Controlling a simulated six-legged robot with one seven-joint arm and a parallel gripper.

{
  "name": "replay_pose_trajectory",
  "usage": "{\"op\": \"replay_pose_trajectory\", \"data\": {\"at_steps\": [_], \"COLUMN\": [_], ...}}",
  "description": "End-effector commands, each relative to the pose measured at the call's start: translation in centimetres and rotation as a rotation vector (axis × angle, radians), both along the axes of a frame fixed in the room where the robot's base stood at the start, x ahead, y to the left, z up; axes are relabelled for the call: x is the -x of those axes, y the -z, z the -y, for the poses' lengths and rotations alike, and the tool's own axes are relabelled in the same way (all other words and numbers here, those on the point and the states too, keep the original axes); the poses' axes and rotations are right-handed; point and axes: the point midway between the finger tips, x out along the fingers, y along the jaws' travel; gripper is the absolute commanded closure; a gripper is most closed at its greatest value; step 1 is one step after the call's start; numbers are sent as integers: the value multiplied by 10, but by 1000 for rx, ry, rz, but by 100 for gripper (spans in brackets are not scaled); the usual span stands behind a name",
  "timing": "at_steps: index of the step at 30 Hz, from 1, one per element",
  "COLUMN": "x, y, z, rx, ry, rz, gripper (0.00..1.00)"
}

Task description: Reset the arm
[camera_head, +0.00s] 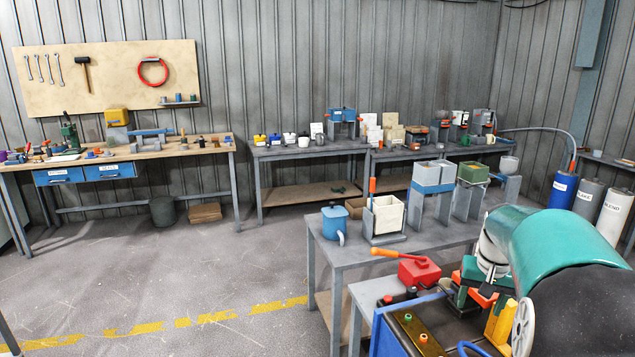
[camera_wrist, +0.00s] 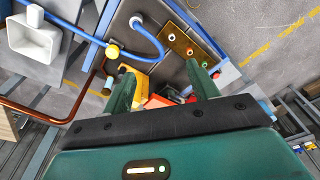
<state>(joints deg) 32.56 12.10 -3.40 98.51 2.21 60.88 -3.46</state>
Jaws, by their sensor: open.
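My gripper (camera_wrist: 162,90) shows in the wrist view with its two green fingers spread apart. No object is held between them. Beyond the fingers are a yellow part (camera_wrist: 137,73), some red parts and a dark surface, all apart from the fingers as far as I can tell. In the head view my teal and black arm (camera_head: 560,245) fills the lower right, bent low over my own front. The fingertips cannot be made out clearly there.
A grey table (camera_head: 350,252) with a blue pot (camera_head: 335,224) and bins stands just ahead. Workbenches line the back wall. Open floor (camera_head: 190,285) lies at the left.

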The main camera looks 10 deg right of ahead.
Motion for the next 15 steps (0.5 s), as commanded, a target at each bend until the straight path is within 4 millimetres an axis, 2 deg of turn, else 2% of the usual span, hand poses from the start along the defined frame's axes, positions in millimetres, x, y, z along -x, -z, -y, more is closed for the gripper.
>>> {"op": "replay_pose_trajectory", "data": {"at_steps": [1,6,11,15], "x": [2,17,39,65], "y": [-12,-37,-52,-59], "z": [-24,-91,-150,-195], "rx": [10,36,56,72], "ry": [-33,-131,-221,-300], "rz": [18,70,120,165], "gripper": [41,41,41,41]}}
